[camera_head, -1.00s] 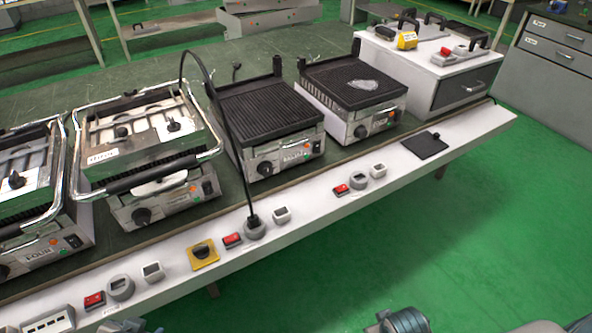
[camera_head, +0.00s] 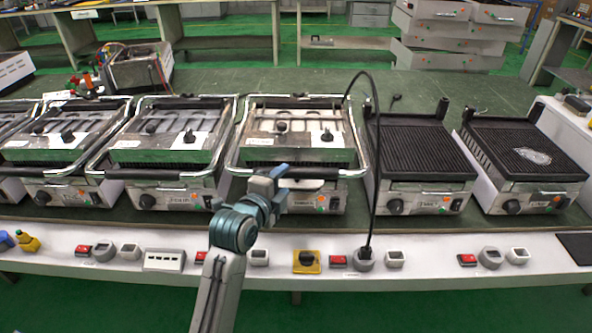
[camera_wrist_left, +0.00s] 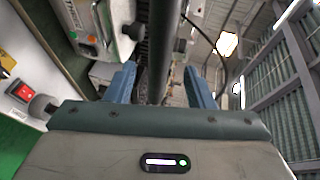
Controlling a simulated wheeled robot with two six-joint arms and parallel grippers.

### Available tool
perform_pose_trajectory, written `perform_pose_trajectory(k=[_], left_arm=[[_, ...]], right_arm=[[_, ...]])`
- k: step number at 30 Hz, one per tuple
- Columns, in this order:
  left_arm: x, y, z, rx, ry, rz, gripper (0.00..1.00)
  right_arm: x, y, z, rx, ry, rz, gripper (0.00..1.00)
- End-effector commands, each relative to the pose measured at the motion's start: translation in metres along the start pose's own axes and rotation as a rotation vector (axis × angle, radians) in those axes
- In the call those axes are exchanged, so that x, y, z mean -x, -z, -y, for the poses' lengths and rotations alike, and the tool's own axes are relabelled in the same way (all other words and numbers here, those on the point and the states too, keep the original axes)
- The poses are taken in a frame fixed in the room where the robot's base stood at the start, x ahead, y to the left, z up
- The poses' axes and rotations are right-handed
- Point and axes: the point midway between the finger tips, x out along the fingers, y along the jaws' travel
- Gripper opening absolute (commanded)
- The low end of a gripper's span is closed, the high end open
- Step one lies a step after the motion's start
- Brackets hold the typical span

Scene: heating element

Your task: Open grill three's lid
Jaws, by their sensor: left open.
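Grill three is the middle grill (camera_head: 318,190), with its front label partly hidden behind my left gripper. Its lid (camera_head: 300,132) is down, with a chrome frame and a dark front handle bar (camera_head: 325,173). My left gripper (camera_head: 274,180) is at the left part of this handle, in front of the grill. In the left wrist view a dark bar (camera_wrist_left: 161,45) runs between the two blue fingers of the open gripper (camera_wrist_left: 161,85). I cannot tell whether the fingers touch it. My right gripper is not in view.
More closed grills stand to the left, the nearest being grill four (camera_head: 160,140). Two grills with bare ribbed plates (camera_head: 420,150) stand to the right. A black cable (camera_head: 377,140) arches beside grill three's right side. Switches and sockets (camera_head: 365,260) line the white front ledge.

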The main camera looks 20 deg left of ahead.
Motion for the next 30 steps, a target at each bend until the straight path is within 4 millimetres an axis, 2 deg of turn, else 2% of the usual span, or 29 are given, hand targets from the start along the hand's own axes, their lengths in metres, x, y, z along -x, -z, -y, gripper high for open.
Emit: perform_pose_trajectory(k=[6,12,23,24,30], left_arm=[[-0.043,0.000,0.001,0.002,-0.001,0.000,0.49],[-0.067,0.000,0.000,0.002,-0.002,0.000,0.49],[-0.074,0.000,-0.001,0.002,-0.002,0.001,0.49],[-0.074,0.000,-0.001,0.002,-0.002,0.001,0.47],[-0.073,0.000,-0.001,0.002,-0.002,0.001,0.07]], right_arm=[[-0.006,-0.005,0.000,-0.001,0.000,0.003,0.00],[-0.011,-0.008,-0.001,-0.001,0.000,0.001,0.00],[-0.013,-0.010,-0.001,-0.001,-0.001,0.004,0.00],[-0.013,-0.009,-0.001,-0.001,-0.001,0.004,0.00],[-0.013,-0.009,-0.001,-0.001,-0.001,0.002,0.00]])
